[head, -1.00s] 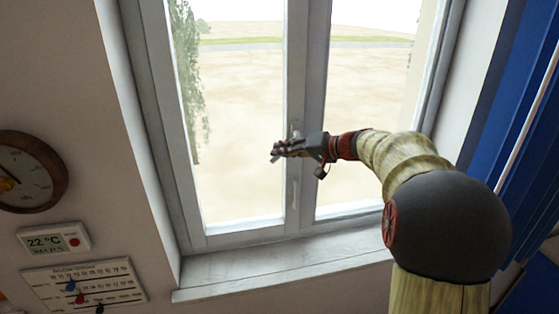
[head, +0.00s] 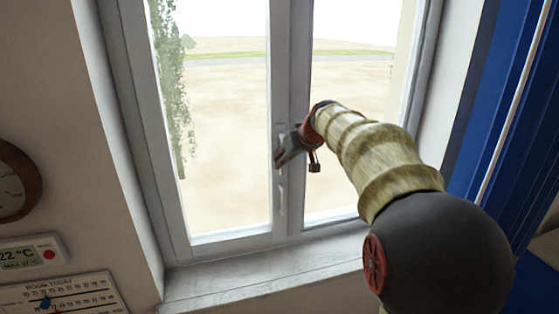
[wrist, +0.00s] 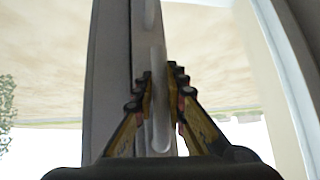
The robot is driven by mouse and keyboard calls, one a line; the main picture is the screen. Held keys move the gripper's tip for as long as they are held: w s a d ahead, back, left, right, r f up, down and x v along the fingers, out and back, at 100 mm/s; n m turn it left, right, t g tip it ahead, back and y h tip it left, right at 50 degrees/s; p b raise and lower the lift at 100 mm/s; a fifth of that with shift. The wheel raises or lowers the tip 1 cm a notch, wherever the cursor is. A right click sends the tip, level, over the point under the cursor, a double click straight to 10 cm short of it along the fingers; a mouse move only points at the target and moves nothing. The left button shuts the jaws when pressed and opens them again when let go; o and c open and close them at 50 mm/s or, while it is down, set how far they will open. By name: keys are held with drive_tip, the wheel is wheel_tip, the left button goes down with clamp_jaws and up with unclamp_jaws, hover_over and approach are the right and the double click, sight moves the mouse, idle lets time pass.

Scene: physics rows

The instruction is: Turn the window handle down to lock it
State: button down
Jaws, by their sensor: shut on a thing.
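The window (head: 222,110) is closed and has a grey frame with a wide middle post. A slim pale window handle (wrist: 159,100) runs nearly along that post in the wrist view. My gripper (wrist: 160,82) has one finger on each side of it and is shut on it. In the head view my gripper (head: 282,157) is at the middle post, tilted down to the left, and covers most of the held handle. A second pale handle-like piece (head: 281,200) is on the post below my gripper; it seems to show at the top of the wrist view too.
A pale sill (head: 220,284) runs under the window. A round clock (head: 15,182), a thermometer display (head: 30,255) and a wall calendar (head: 65,295) hang at left. A blue curtain (head: 520,120) hangs at right. The space before the left pane is clear.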

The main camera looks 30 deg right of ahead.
drive_tip(key=shift+s+d+h, duration=0.1)
drive_tip(key=shift+h, duration=0.2)
drive_tip(key=shift+f, duration=0.1)
drive_tip(key=c, duration=1.8)
unclamp_jaws()
drive_tip(key=shift+d, duration=0.1)
drive_tip(key=v, duration=1.2)
